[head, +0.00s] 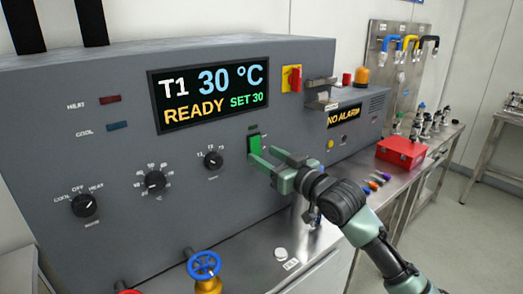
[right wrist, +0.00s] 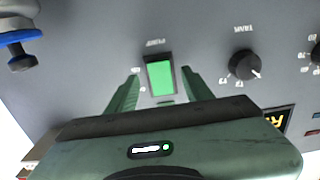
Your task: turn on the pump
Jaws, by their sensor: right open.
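The pump switch is a green rocker (head: 254,144) on the grey control panel (head: 110,160), right of the small tank knob (head: 213,160). In the right wrist view the rocker (right wrist: 160,76) appears upside down in a dark frame, with a pump label beside it. My right gripper (head: 266,157) is open, its fingertips close to the panel, one on each side of the rocker. It holds nothing. I cannot tell whether the fingertips touch the panel or which way the rocker is tipped. My left gripper is not in view.
The display (head: 210,90) reads T1 30 °C, READY, SET 30. A red and yellow switch (head: 291,78) sits above right. A blue handwheel valve (head: 204,265) stands below the panel. A red box (head: 401,152) lies on the metal bench to the right.

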